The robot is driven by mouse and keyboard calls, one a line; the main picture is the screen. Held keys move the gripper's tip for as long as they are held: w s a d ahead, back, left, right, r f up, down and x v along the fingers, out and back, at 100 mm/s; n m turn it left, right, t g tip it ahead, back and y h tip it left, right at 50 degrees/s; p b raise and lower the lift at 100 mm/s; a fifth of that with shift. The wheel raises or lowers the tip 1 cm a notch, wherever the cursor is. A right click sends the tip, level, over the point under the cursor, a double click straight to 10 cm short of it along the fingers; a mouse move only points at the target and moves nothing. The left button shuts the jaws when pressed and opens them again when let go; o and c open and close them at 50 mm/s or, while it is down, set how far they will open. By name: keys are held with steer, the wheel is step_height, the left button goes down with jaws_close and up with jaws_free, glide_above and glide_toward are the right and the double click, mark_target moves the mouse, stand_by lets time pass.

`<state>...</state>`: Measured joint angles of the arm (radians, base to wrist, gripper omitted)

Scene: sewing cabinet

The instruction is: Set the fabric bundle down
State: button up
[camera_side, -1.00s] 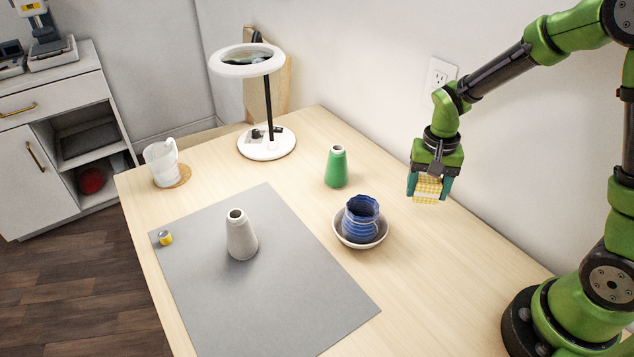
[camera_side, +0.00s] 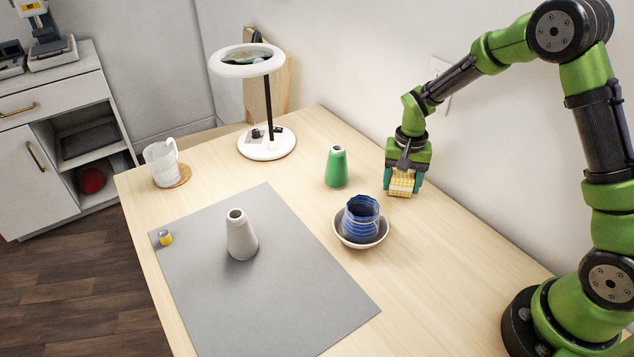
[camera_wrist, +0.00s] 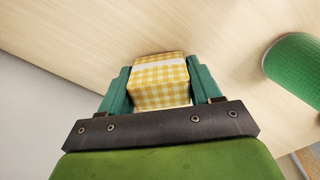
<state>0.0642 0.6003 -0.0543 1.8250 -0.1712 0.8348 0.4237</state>
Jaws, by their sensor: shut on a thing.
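The fabric bundle (camera_side: 401,183) is a yellow-and-white checked block with a pale band around it. My gripper (camera_side: 403,186) is shut on it, one teal finger on each side. In the wrist view the bundle (camera_wrist: 160,82) sits squarely between the two fingers, over the bare wooden table (camera_wrist: 75,35). In the side view it is low over the table near the wall, behind and right of the blue-striped cup. I cannot tell whether its underside touches the table.
A green thread cone (camera_side: 336,168) stands left of my gripper. A blue cup (camera_side: 361,216) sits in a white bowl (camera_side: 343,240) in front. A grey cone (camera_side: 240,238) stands on the grey mat (camera_side: 290,300). A ring lamp (camera_side: 266,146) stands at the back. The table's right side is clear.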

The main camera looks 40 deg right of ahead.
mark_target(403, 174)
steer(key=shift+f, duration=0.1)
steer(key=o, duration=1)
step_height(403, 174, up, 11)
steer(key=s+a+r+n+t, duration=0.1)
steer(key=s+a+r+t, duration=0.1)
steer(key=s+r, duration=0.2)
steer(key=s+a+r+n+t+y, duration=0.1)
steer(key=s+a+r+n+t, duration=0.1)
steer(key=s, duration=0.6)
steer(key=s+a+r+n+t+y, duration=0.1)
steer(key=s+a+r+n+t, duration=0.1)
steer(key=s+r, duration=0.4)
steer(key=shift+s+a+r+t, duration=0.15)
steer(key=shift+a+t, duration=0.15)
steer(key=shift+a, duration=0.15)
steer(key=shift+s+a+r+t, duration=0.1)
steer(key=shift+a+t, duration=0.2)
steer(key=shift+a, duration=0.15)
